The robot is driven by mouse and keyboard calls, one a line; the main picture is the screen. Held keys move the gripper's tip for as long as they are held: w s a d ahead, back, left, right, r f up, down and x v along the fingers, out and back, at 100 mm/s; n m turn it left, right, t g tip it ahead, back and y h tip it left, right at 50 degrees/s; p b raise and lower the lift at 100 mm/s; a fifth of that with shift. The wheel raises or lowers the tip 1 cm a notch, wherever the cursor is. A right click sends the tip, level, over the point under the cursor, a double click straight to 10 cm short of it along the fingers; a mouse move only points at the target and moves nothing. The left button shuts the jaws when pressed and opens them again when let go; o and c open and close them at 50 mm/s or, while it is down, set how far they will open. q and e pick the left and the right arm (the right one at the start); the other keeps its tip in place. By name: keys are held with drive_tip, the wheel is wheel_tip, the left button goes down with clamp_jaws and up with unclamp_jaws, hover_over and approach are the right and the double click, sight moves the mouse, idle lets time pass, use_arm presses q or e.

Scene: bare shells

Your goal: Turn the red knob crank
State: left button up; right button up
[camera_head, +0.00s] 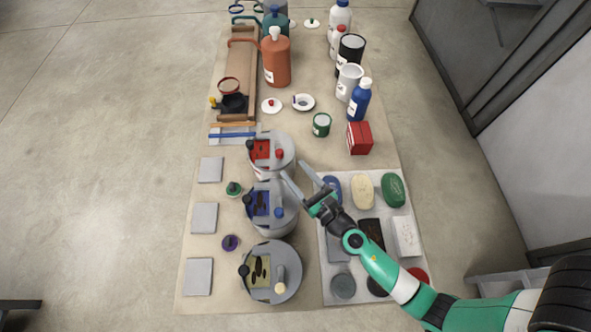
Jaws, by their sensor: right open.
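The red knob (279,154) sits on top of the grey round crank machine (287,143) farthest back in a row of 3. That machine has a red opening on its left side. My right gripper (296,176) reaches in from the lower right, just in front of and to the right of this machine. Its two fingers are spread, with nothing seen between them. The fingertips appear apart from the red knob, though their height is hard to judge. My left gripper is not in view.
Nearer stand a machine with a blue knob (279,212) and one with a cream knob (280,273). A white tray (325,293) with soaps and discs lies under my right arm. A red box (359,138) and bottles stand farther back. Grey square pads line the left edge.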

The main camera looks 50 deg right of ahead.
sight(279, 153)
drive_tip(key=s+d+n+y, duration=0.3)
drive_tip(key=y, duration=0.2)
drive_tip(key=w, duration=0.3)
drive_tip(key=w+b, duration=0.1)
drive_tip(key=w, duration=0.3)
drive_tip(key=w+a, duration=0.1)
drive_tip(key=w, duration=0.3)
drive_tip(key=shift+w+f+b, duration=0.2)
drive_tip(key=shift+f+b, duration=0.05)
drive_tip(key=shift+b, duration=0.05)
clamp_jaws()
